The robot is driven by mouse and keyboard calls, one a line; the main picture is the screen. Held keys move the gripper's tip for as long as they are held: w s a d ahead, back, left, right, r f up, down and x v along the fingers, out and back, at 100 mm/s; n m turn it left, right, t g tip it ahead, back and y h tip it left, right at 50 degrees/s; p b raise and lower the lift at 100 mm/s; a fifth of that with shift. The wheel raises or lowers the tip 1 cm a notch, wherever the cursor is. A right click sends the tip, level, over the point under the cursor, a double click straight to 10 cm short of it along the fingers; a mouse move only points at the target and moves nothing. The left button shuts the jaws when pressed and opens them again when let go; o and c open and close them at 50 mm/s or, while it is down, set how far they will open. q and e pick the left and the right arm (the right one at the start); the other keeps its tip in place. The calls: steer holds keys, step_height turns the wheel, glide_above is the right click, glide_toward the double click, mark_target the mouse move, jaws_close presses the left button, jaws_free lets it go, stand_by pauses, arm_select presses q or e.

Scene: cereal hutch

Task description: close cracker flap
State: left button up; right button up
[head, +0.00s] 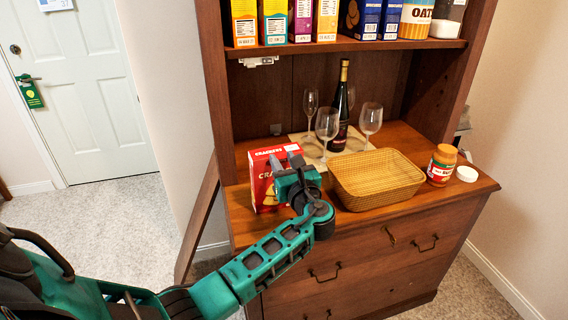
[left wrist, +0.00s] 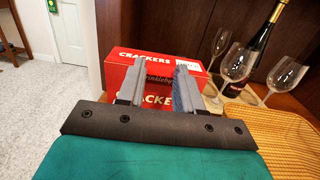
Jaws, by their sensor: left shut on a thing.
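The red cracker box (head: 261,182) stands upright on the hutch counter, left of the wicker basket. In the left wrist view its red top (left wrist: 122,72) with white lettering lies between and behind my fingers. My left gripper (head: 286,160) is at the top of the box, on its right side in the head view. In the left wrist view the left gripper (left wrist: 167,68) has its two grey fingers apart, shut on part of the cracker box. The fingers hide part of the top, so I cannot tell how flat the flap lies. My right gripper is not in view.
The wicker basket (head: 376,179) stands just right of my gripper. Wine glasses (head: 327,124) and a dark bottle (head: 341,108) stand behind it. A peanut butter jar (head: 441,165) and white lid (head: 467,174) are at the right.

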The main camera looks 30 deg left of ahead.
arm_select(q)
steer(key=shift+f+t+y+b, duration=0.3)
steer(key=shift+f+y+b, duration=0.1)
steer(key=shift+f+b, duration=0.05)
steer(key=o, duration=1.1)
steer(key=shift+c, duration=0.2)
steer(key=v, duration=1.3)
steer(key=shift+w, duration=0.1)
